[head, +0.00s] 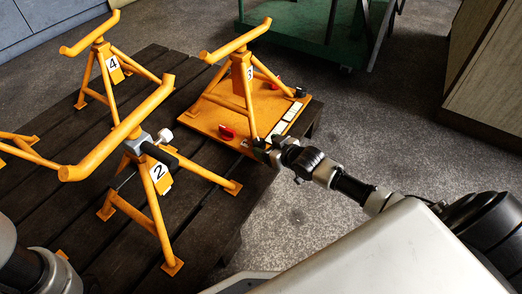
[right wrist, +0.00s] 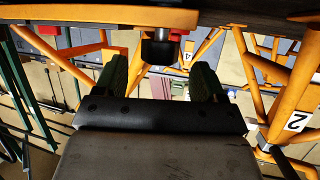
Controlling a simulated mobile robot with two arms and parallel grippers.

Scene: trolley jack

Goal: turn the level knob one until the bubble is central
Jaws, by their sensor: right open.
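An orange base plate (head: 212,117) carries the orange stand marked 3 (head: 242,82). Pale level strips (head: 285,120) lie along its right edge; the bubble is too small to make out. A red knob (head: 227,133) sits on the plate and a black knob (head: 300,92) at its far right corner. Which knob is number one I cannot read. My right gripper (head: 267,152) is at the plate's near right corner. In the right wrist view my right gripper (right wrist: 160,66) is open, with a black knob (right wrist: 160,50) between and just beyond its fingertips. My left gripper is out of view.
The plate rests on a dark slatted table (head: 205,220). Orange stands marked 2 (head: 152,205) and 4 (head: 100,62) stand to the left. A green trolley (head: 315,35) is behind and a wooden cabinet (head: 495,85) at right. Grey floor between is clear.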

